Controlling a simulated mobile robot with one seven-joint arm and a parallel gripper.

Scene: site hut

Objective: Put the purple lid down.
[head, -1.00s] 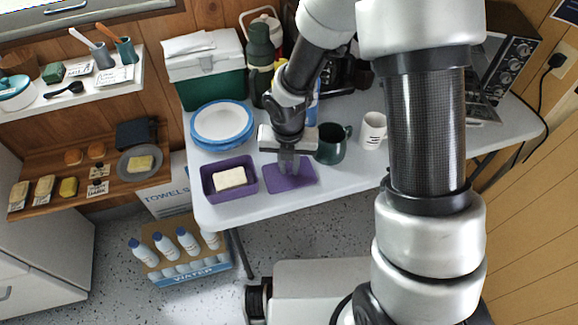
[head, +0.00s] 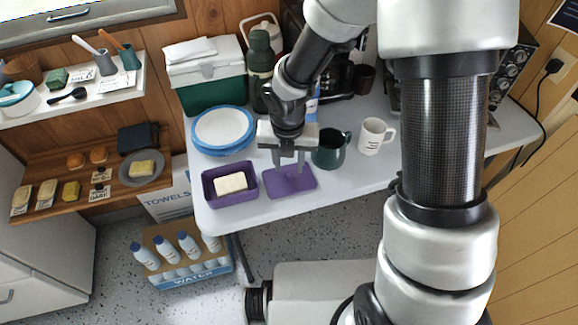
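The purple lid (head: 291,183) lies flat on the white table, just right of the purple box (head: 207,190). The box is open and holds a pale block (head: 231,183). My gripper (head: 289,168) is above the far part of the lid, pointing down. Its two fingers are spread apart with a gap between them and nothing held. The fingertips overlap the lid's far edge in the picture; I cannot tell whether they touch it.
The white table (head: 350,186) also bears a stack of blue-rimmed plates (head: 222,130), a green mug (head: 331,150), a white mug (head: 374,136) and a green-and-white cooler (head: 206,80). The mugs stand close to the right of my gripper. Bare tabletop lies in front of them.

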